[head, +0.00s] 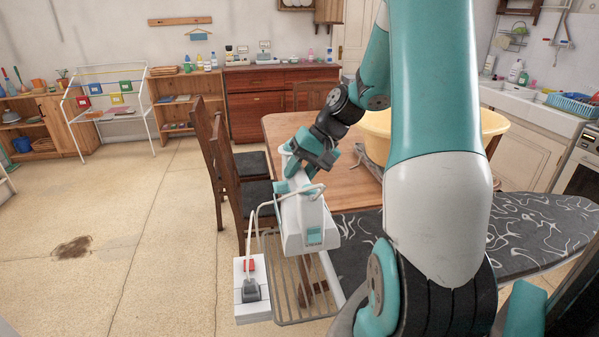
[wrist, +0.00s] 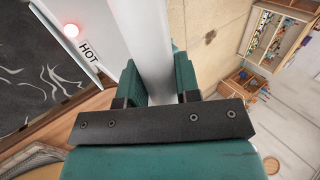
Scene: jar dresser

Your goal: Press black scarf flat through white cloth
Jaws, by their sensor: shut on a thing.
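A white iron (head: 306,222) with a teal panel is at the near end of the ironing board, over a wire rest (head: 291,280); I cannot tell whether it touches the rest. My gripper (head: 297,182) is shut on its handle. In the wrist view, the white handle (wrist: 152,45) passes between my teal fingers (wrist: 160,82). A red lamp (wrist: 71,31) glows on the iron beside a "HOT" label (wrist: 89,51). The ironing board (head: 535,225) has a dark surface with white squiggles. I cannot pick out a separate black scarf or white cloth; my arm hides part of the board.
A white socket box (head: 251,308) with a red switch and black plug stands left of the rest, with a cord rising to the iron. Behind are a wooden table (head: 290,130), a yellow basin (head: 483,127) and dark chairs (head: 232,185).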

